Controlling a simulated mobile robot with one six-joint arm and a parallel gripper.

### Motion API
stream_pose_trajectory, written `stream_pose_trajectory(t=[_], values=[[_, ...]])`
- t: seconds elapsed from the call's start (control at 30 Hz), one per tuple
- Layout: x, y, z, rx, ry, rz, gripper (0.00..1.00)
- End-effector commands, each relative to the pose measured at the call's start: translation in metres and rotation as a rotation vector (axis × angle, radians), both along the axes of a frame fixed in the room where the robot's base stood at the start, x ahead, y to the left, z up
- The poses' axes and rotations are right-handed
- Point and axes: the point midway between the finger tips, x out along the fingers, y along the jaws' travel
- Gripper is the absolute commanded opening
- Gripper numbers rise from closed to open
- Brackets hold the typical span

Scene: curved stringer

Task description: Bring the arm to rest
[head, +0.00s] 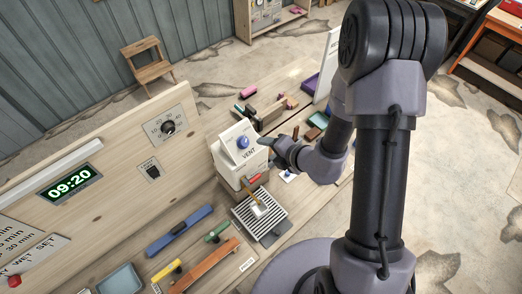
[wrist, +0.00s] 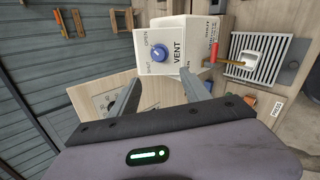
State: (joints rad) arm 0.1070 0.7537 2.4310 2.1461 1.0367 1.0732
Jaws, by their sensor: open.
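My arm rises on the right of the head view and bends down to the bench. My gripper (wrist: 160,92) is open in the wrist view, its two grey fingers apart with nothing between the tips. In the head view my gripper (head: 268,142) is near the front of the white vent box (head: 231,162). The box's blue knob (wrist: 160,53) shows just beyond the fingers in the wrist view. I cannot tell whether a finger touches the box.
A slatted grille (head: 260,214) with a pale block on it lies beside the box. A blue bar (head: 180,230), a green-handled tool and an orange strip (head: 205,265) lie on the bench. An upright panel with a clock (head: 70,188) stands at left. Open floor (head: 460,190) lies to the right.

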Motion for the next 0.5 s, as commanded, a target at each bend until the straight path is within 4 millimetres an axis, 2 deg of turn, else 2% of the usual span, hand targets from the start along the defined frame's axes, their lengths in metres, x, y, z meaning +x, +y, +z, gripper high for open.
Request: stream_pose_trajectory(t=[0.13, 0.5], values=[[-0.0052, -0.0038, 0.0084, -0.001, 0.0, 0.004, 0.55], [-0.0059, -0.0038, 0.0093, 0.0, 0.001, 0.005, 0.55]])
